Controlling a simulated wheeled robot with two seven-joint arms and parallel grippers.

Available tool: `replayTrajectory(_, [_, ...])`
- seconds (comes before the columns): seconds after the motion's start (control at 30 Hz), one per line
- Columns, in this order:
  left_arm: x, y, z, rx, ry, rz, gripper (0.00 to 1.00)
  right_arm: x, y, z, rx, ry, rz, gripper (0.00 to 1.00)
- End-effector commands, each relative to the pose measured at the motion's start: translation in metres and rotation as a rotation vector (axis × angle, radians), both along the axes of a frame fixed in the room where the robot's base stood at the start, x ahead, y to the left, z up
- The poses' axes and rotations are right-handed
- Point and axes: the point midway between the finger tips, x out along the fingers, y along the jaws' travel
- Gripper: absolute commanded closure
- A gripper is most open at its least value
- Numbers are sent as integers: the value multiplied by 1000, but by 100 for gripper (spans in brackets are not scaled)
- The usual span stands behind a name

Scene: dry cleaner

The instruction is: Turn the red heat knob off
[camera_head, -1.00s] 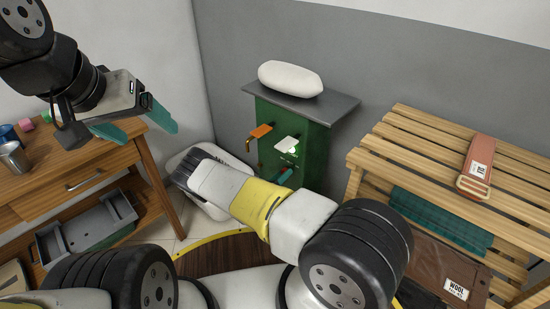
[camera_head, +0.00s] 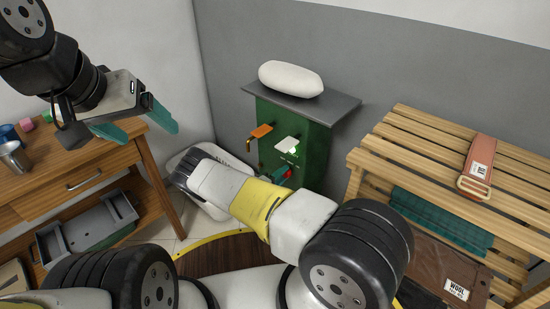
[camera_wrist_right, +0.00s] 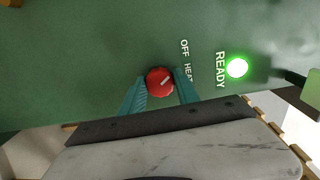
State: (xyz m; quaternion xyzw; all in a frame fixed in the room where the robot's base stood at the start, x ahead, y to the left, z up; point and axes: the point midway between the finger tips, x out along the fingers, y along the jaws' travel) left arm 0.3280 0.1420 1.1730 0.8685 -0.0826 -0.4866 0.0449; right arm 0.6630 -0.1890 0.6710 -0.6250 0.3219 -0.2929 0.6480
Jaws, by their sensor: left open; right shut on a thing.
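My right gripper (camera_wrist_right: 161,90) is shut on the knob, with one teal finger on each side. The words OFF and HEAT stand beside the knob. A bit of the red knob (camera_head: 287,174) shows in the head view by the teal fingertips. The green cabinet (camera_head: 317,155) stands against the grey wall. My left gripper (camera_head: 138,128) is open and empty above the wooden desk at the left.
A lit green READY lamp (camera_wrist_right: 237,67) is near the knob. An orange handle (camera_head: 261,131) and a white plate (camera_head: 287,144) stick out of the cabinet. A white pad (camera_head: 290,78) lies on its top. A slatted bench (camera_head: 440,150) stands at the right.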

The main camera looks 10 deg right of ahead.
Motion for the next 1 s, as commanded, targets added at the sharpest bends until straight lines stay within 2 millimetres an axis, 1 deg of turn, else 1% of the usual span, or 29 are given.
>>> replayTrajectory(0.1, [0, 0, 0, 0, 0, 0, 21, 0, 1, -1, -39, 55, 1, 100])
replayTrajectory(0.33, [0, 0, 0, 0, 0, 0, 21, 0, 2, -2, -91, 122, 2, 100])
replayTrajectory(0.9, [0, 0, 0, 0, 0, 0, 21, 0, 2, -2, -110, 148, 2, 100])
replayTrajectory(0.93, [0, 0, 0, 0, 0, 0, 21, 0, 2, -2, -110, 149, 3, 60])
replayTrajectory(1.0, [0, 0, 0, 0, 0, 0, 21, 0, 2, -2, -110, 148, 2, 47])
